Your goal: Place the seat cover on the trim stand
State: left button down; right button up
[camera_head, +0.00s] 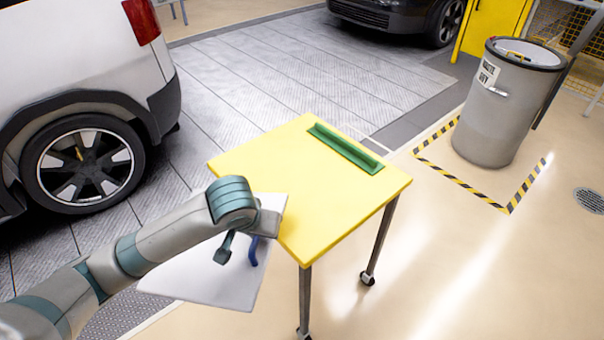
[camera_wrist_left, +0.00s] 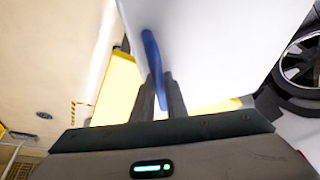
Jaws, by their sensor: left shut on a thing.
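The seat cover (camera_head: 205,275) appears to be the flat white panel with a blue handle (camera_head: 253,250). It hangs tilted below my left gripper, beside the near left side of the yellow trim stand (camera_head: 280,175). The stand is a wheeled table with a green slotted holder (camera_head: 345,148) along its far right part; the holder looks empty. In the left wrist view, my left gripper (camera_wrist_left: 163,97) is shut on the blue handle, and the white panel (camera_wrist_left: 215,50) spreads out beyond it. My left arm hides part of the panel in the head view. My right gripper is not seen.
A white vehicle (camera_head: 80,70) stands at the left, with its wheel near the panel. A grey drum (camera_head: 500,110) stands at the right inside striped floor tape. A dark vehicle (camera_head: 400,15) is at the back. The yellow top is clear apart from the green holder.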

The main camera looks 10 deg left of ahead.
aim_at(294, 177)
jog(key=i+l+u, duration=0.25)
jog(key=l, duration=0.25)
jog(key=l+u, duration=0.25)
jog(key=l, duration=0.2)
jog(key=i+l+u, duration=0.1)
jog(key=l+u, duration=0.15)
jog(key=l, duration=0.3)
jog(key=i+l+u, duration=0.5)
jog(key=i+l, duration=0.4)
